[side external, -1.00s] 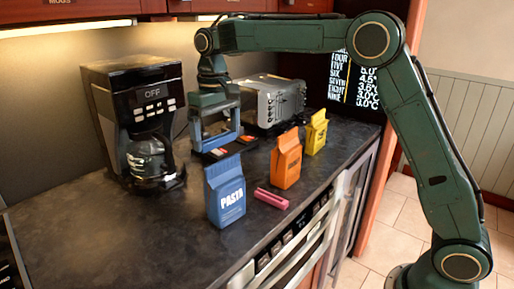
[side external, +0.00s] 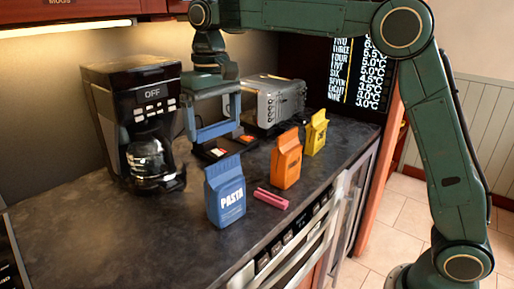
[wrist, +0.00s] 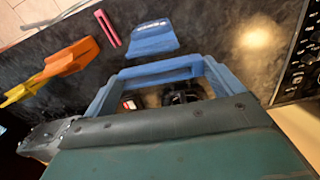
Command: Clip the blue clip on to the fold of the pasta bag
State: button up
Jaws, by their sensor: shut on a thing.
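The blue pasta bag (side external: 225,192) stands upright on the dark counter, its top narrowing to a fold. It also shows from above in the wrist view (wrist: 153,40). My gripper (side external: 214,130) is above the counter, behind the bag and between the coffee maker and the toaster. It is shut on the blue clip (side external: 216,131), a bar spanning the two fingers. In the wrist view the clip (wrist: 158,73) lies across the fingertips, apart from the bag. The clip's own jaws are hard to make out.
A pink clip (side external: 271,199) lies right of the pasta bag. An orange bag (side external: 286,160) and a yellow bag (side external: 316,133) stand further right. The coffee maker (side external: 135,95) is left, the toaster (side external: 275,101) behind. Dark holders with red pieces (side external: 217,152) lie below my gripper. The front-left counter is clear.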

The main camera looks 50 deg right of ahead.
aim_at(218, 163)
jog(key=shift+f, duration=3.05)
jog(key=shift+f, duration=0.7)
dwell(0.8)
